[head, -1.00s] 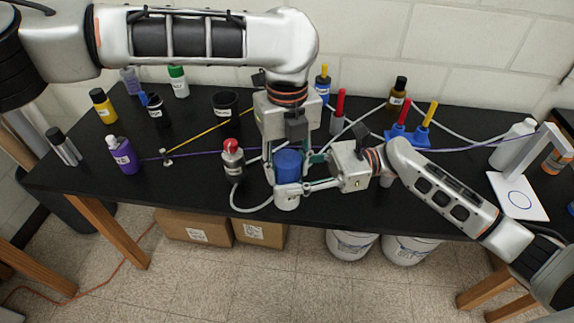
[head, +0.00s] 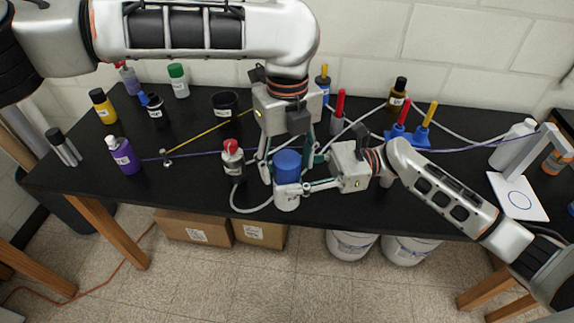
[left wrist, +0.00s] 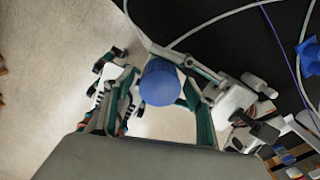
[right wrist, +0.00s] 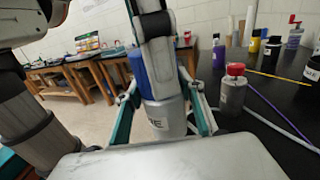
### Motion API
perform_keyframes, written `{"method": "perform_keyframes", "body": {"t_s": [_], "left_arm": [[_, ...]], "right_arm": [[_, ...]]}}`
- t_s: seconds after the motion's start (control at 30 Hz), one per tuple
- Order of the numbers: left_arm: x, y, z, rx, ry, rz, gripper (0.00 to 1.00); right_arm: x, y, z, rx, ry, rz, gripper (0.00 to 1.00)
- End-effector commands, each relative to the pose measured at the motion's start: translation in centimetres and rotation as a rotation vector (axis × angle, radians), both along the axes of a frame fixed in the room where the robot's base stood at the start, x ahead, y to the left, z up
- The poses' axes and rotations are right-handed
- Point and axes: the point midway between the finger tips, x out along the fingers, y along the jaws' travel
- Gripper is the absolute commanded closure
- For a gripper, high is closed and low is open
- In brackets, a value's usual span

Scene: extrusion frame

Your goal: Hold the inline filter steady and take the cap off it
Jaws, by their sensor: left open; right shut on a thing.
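The inline filter is a pale cylinder (head: 287,198) with a blue cap (head: 287,163) on top, standing upright at the bench's front edge. My right gripper (head: 291,189) is shut on the filter body from the right, below the cap. In the right wrist view the labelled body (right wrist: 166,118) sits between its fingers, and the blue cap is partly hidden behind my left gripper. My left gripper (head: 287,160) points down from above and is open, its fingers around the cap. In the left wrist view the cap (left wrist: 160,84) lies between the spread fingers; I cannot tell whether either touches it.
A red-capped grey bottle (head: 232,158) stands just left of the filter, with a pale tube curving around it. A purple bottle (head: 124,155), a black cup (head: 225,103) and a blue holder (head: 408,135) are farther off. Thin purple and yellow lines cross the black bench (head: 330,215).

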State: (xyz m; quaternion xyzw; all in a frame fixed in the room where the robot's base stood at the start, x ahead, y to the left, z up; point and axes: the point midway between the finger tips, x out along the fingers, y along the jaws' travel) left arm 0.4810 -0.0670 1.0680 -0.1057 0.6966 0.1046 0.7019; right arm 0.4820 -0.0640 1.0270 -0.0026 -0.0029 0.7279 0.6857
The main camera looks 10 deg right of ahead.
Motion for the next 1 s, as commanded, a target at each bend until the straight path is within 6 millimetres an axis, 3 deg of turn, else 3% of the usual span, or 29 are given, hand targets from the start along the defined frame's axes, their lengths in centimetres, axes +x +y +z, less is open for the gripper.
{"method": "perform_keyframes", "body": {"t_s": [0.2, 0.37, 0.73, 0.87, 1.0], "left_arm": [[0.0, 0.0, 2.8, 0.000, -0.002, 0.001, 0.45], [-0.1, 0.0, 3.4, 0.001, 0.002, -0.022, 0.47], [-0.6, -0.3, 5.9, 0.005, 0.012, -0.457, 0.47], [-0.2, -0.1, 6.5, 0.004, 0.004, -0.552, 0.47], [0.0, 0.1, 5.8, 0.006, 0.002, -0.583, 0.47]], "right_arm": [[0.0, 0.0, 0.1, 0.001, -0.001, 0.000, 1.00], [0.0, 0.0, 0.1, 0.001, -0.001, 0.000, 1.00], [0.0, 0.0, 0.1, 0.001, 0.000, 0.000, 1.00], [0.0, 0.0, 0.1, 0.001, 0.000, 0.000, 1.00], [0.0, 0.0, 0.1, 0.001, -0.001, 0.000, 1.00]]}}
